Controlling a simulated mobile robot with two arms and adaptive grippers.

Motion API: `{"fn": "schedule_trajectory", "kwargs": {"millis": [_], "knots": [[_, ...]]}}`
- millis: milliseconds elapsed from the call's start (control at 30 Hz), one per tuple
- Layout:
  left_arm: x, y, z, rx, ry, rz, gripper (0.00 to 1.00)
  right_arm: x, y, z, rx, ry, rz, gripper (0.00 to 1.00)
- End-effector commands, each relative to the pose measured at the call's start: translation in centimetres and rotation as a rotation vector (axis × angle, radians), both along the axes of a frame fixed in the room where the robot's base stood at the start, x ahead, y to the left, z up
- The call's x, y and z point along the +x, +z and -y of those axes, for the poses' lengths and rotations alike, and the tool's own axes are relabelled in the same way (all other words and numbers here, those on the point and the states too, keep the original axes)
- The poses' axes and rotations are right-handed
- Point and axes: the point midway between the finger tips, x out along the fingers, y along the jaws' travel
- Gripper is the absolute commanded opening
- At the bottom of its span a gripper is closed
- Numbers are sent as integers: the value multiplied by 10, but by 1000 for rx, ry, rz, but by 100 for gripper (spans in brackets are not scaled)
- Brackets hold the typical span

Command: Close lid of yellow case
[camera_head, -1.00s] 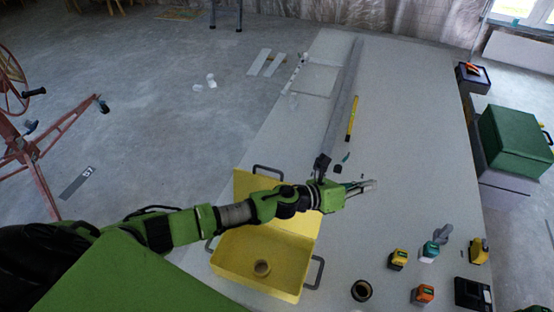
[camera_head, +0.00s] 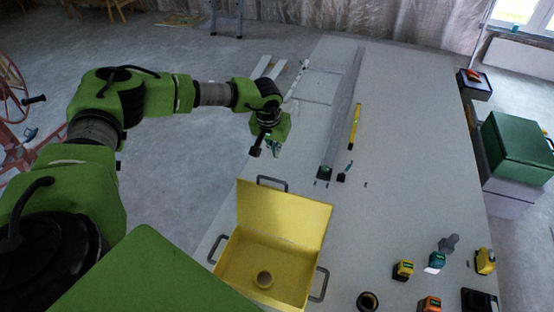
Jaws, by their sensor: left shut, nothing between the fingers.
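The yellow case (camera_head: 235,262) stands on the near left part of the table. Its lid (camera_head: 285,213) is up, at the case's far side, with a dark handle on its upper edge. My left gripper (camera_head: 274,149) hangs pointing down, up and beyond the lid near the table's left edge. It is shut and empty, clear of the lid. My right gripper is not in view.
The table (camera_head: 420,150) is bare in the middle and far right. A yellow level (camera_head: 354,127) and a long grey strip (camera_head: 342,105) lie beyond the case. Tape measures (camera_head: 403,270) and a dark roll (camera_head: 367,301) sit at the near right. A green box (camera_head: 518,147) stands off the table's right side.

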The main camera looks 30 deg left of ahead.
Motion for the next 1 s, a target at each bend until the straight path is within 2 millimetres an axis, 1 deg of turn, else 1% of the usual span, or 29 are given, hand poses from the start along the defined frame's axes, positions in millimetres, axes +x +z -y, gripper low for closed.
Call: {"fn": "schedule_trajectory", "kwargs": {"millis": [100,300,467,533,600,800,1000], "knots": [[5,-23,0,0,0,-5,0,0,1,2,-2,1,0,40],[15,-61,-2,-2,2,-4,0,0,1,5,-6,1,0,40],[22,-85,-3,-4,2,-1,0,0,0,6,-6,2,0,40],[15,-80,-2,-3,-1,-1,0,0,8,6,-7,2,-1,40],[7,-79,-1,-4,0,0,0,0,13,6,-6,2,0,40],[-11,-79,4,-5,2,-1,0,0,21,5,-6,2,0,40],[-16,-81,6,-6,2,0,0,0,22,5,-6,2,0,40]]}}
